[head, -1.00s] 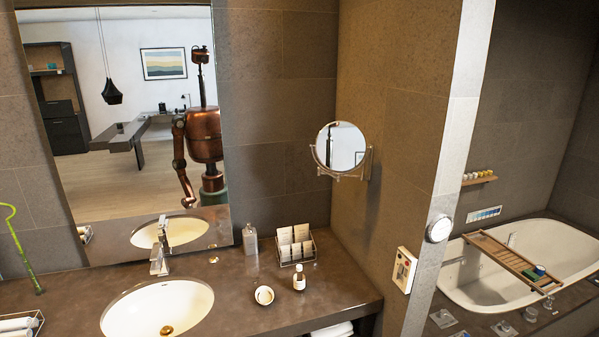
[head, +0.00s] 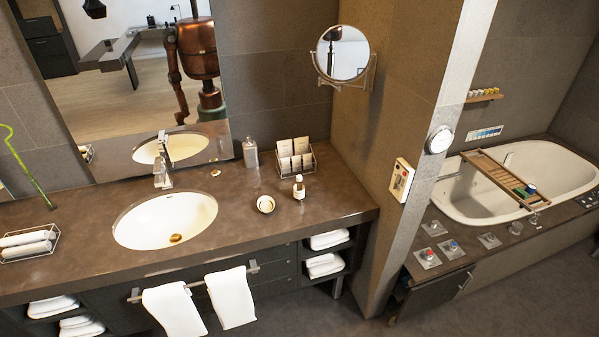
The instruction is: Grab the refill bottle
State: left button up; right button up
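Two bottles stand on the dark stone vanity top (head: 90,234). A grey, see-through-looking bottle (head: 250,155) with a narrow neck stands at the back, against the wall beside the big mirror. A smaller bottle (head: 299,190) with a pale label stands further forward, to its right. Both are upright. I cannot tell from labels which is the refill bottle. Neither of my grippers is directly in view; only part of my body shows reflected in the mirror.
A round white item (head: 265,204) lies left of the small bottle. A wire rack of cards (head: 294,157) stands behind it. The sink (head: 140,221) and faucet (head: 161,176) are to the left. White towels (head: 232,297) hang in front. A bathtub (head: 470,203) is at right.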

aim_at(298, 186)
jog(key=z, duration=0.15)
jog(key=k, duration=0.4)
jog(key=u, duration=1.1)
jog(key=i, duration=1.55)
jog(key=z, duration=0.3)
